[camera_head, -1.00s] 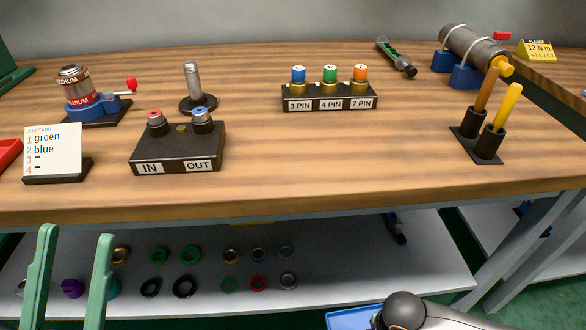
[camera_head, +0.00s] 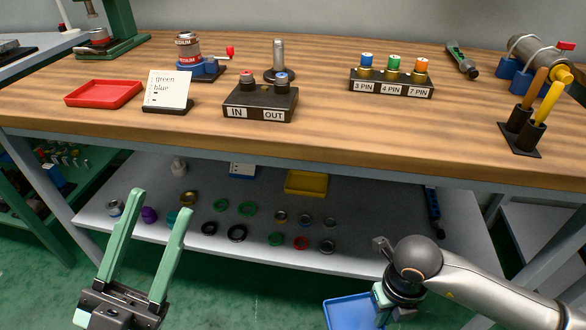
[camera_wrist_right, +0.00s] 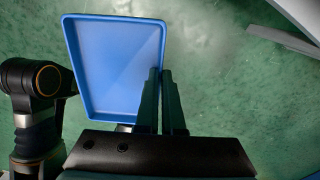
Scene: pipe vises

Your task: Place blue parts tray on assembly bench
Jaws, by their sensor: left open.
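The blue parts tray (camera_head: 352,313) is low at the bottom of the head view, in front of the assembly bench (camera_head: 330,145). In the right wrist view the tray (camera_wrist_right: 115,65) is empty, and its wall runs between the close fingers of my right gripper (camera_wrist_right: 163,75). The right gripper is shut on that wall; its fingertips are hidden in the head view. My left gripper (camera_head: 162,202) is open and empty, in front of the lower shelf.
A red tray (camera_head: 104,94), card stand (camera_head: 168,90), IN/OUT block (camera_head: 260,103), pin block (camera_head: 390,85) and handle holder (camera_head: 522,135) stand on the bench. Bare wood lies along its front edge. Several rings and a yellow tray (camera_head: 306,182) lie on the lower shelf (camera_head: 360,220).

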